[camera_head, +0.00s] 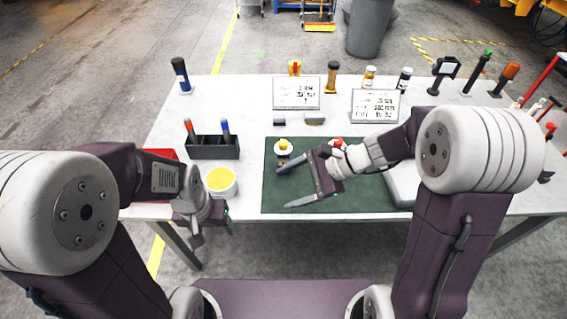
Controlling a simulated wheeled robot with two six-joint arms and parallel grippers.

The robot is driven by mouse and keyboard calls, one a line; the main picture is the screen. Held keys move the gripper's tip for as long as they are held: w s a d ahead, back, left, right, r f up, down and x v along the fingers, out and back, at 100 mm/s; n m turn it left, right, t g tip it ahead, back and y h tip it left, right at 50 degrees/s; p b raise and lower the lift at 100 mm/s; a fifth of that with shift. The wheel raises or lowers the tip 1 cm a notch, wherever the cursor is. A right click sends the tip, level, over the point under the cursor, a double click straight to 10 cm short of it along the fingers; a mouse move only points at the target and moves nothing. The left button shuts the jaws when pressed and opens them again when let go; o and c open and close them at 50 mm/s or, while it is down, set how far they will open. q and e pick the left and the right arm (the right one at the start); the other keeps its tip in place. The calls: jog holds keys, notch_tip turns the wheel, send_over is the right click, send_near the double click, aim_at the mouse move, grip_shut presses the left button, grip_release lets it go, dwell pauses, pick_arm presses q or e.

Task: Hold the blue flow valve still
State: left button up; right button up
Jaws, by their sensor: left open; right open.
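I cannot make out a blue flow valve for certain. A small fitting with a yellow top and a white round base (283,148) stands on the dark green mat (350,193). My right gripper (291,184) is open and empty over the mat, its fingers pointing left; its upper finger lies just below the fitting, and I cannot tell whether they touch. A red-topped item (338,143) shows partly behind my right wrist. My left gripper (213,237) is open and empty at the table's front edge, below the white tub with a yellow top (221,183).
A black holder (213,151) with red and blue handled tools stands left of the mat. A red tray (164,182) is partly hidden by my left arm. A dark blue bottle (181,75), sign cards (296,93) and several bottles line the back. A grey box (402,184) lies right.

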jog(key=w+f+m+t+y+b, duration=0.35)
jog(key=w+m, duration=0.25)
jog(key=w, duration=0.5)
jog(key=m+t+b, duration=0.4)
send_near(284, 160)
notch_tip(284, 160, up, 3)
jog(key=w+a, duration=0.2)
jog(key=a, duration=0.1)
jog(key=shift+m+h, duration=0.55)
jog(key=shift+m, duration=0.05)
jog(key=d+f, duration=0.1)
jog(key=f, duration=0.1)
jog(key=d+f+b, duration=0.1)
jog(key=f, duration=0.1)
jog(key=d+f+b, duration=0.1)
jog(key=f, duration=0.2)
jog(key=shift+s, duration=0.2)
jog(key=shift+d+f+b, duration=0.3)
jog(key=shift+f+b, duration=0.05)
jog(key=shift+b, duration=0.05)
jog(key=b+x, duration=0.3)
jog(key=x, duration=0.5)
jog(key=shift+w+a+f, duration=0.15)
jog(key=shift+a+f, duration=0.15)
jog(key=shift+w+a+b, duration=0.3)
jog(key=shift+w+a, duration=0.05)
jog(key=shift+a, duration=0.15)
pick_arm(q)
notch_tip(284, 160, down, 16)
jog(key=shift+w, duration=0.15)
